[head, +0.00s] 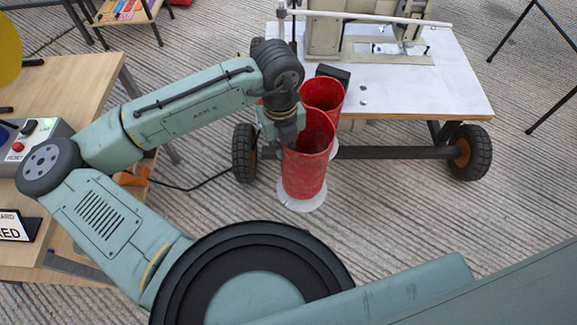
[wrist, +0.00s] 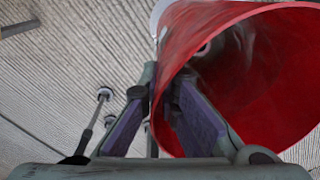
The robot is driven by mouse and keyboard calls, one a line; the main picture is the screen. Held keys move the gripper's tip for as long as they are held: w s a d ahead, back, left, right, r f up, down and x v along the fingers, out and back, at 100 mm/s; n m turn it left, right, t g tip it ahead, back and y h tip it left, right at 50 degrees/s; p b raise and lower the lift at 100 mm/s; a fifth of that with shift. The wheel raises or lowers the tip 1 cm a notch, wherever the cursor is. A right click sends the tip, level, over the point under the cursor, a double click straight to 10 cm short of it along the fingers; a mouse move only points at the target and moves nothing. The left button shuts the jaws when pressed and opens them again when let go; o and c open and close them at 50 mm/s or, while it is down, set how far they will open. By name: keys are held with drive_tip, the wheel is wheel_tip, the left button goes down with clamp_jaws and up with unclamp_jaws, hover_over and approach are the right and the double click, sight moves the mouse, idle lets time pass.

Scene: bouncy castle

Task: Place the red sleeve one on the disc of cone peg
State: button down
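A near red sleeve (head: 304,172) stands upright, with a white disc (head: 302,203) showing around its base. A second red sleeve (head: 327,92) is just behind it, partly hidden. Part of another white disc (head: 335,151) shows behind the near sleeve. My gripper (head: 285,138) is at the left rim of the near sleeve. In the wrist view my fingers (wrist: 163,88) straddle the wall of the red sleeve (wrist: 262,85), one inside and one outside, and look closed on it. A pale round shape shows inside the sleeve. The cone pegs are mostly hidden by the sleeves.
A wheeled white table (head: 440,92) with a machine stands directly behind the sleeves. Its black wheel (head: 244,153) is left of them. A wooden table (head: 75,85) with a control box is at the left.

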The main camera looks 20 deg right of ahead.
sight(283, 161)
drive_tip(key=shift+f, duration=2.65)
drive_tip(key=shift+f, duration=0.2)
drive_tip(key=c, duration=1.8)
unclamp_jaws()
